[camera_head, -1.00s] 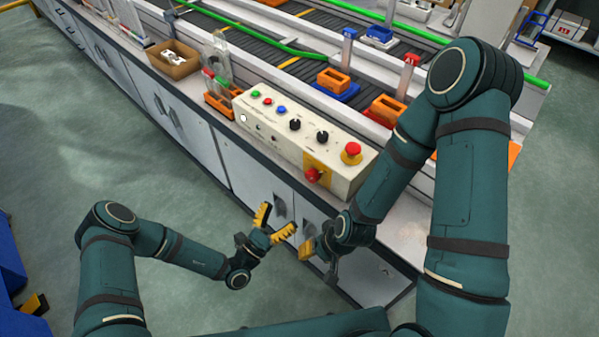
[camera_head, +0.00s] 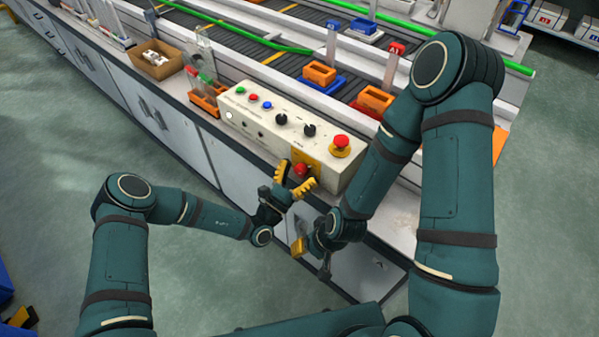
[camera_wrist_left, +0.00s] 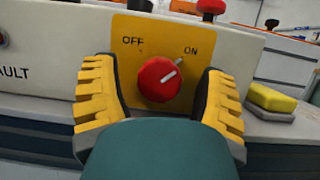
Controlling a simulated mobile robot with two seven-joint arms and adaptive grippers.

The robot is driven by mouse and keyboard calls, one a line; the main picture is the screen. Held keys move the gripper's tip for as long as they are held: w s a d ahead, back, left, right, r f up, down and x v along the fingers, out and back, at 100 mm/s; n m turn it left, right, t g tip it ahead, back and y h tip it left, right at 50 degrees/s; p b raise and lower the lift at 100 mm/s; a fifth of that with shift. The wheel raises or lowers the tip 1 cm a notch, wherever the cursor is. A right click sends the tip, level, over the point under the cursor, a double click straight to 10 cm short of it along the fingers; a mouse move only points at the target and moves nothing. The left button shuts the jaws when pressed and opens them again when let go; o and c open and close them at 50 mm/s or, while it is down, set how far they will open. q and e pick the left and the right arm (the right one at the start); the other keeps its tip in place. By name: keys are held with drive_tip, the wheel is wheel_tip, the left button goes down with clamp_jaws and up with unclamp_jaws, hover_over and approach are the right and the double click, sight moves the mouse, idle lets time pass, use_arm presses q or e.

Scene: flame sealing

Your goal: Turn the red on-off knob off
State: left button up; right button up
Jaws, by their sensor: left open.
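The red on-off knob (camera_head: 301,171) sits on a yellow plate on the front of the cream control box (camera_head: 262,134). In the left wrist view the knob (camera_wrist_left: 158,79) has a white line that points up and right, toward the ON label. OFF is printed at the upper left of the plate. My left gripper (camera_head: 297,179) is open, with one yellow finger on each side of the knob. In the left wrist view the fingers show gaps to the knob. My right gripper (camera_head: 310,252) hangs lower, in front of the bench; its opening is unclear.
A red mushroom button (camera_head: 340,146) stands on top of the box, near black knobs and small coloured buttons. An orange rack (camera_head: 208,101) and a cardboard box (camera_head: 158,60) stand to the left. In the left wrist view a yellow block (camera_wrist_left: 272,99) shows at the right.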

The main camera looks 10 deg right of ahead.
use_arm(q)
drive_tip(key=shift+t, duration=0.3)
drive_tip(key=c, duration=1.2)
drive_tip(key=shift+r, duration=0.1)
drive_tip(key=n+y+p, duration=0.1)
drive_tip(key=n, duration=0.1)
drive_tip(key=n+t+y+p, duration=0.1)
drive_tip(key=n+p, duration=0.1)
drive_tip(key=n, duration=0.1)
drive_tip(key=shift+r+n+t, duration=0.1)
drive_tip(key=shift+n+t, duration=0.2)
drive_tip(key=shift+w+n+t+y+p, duration=0.1)
drive_tip(key=shift+n+t+y+p, duration=0.15)
drive_tip(key=shift+n+y+p, duration=0.65)
drive_tip(key=shift+n+t+y+p, duration=0.3)
drive_tip(key=shift+n+p, duration=0.25)
drive_tip(key=shift+n, duration=0.75)
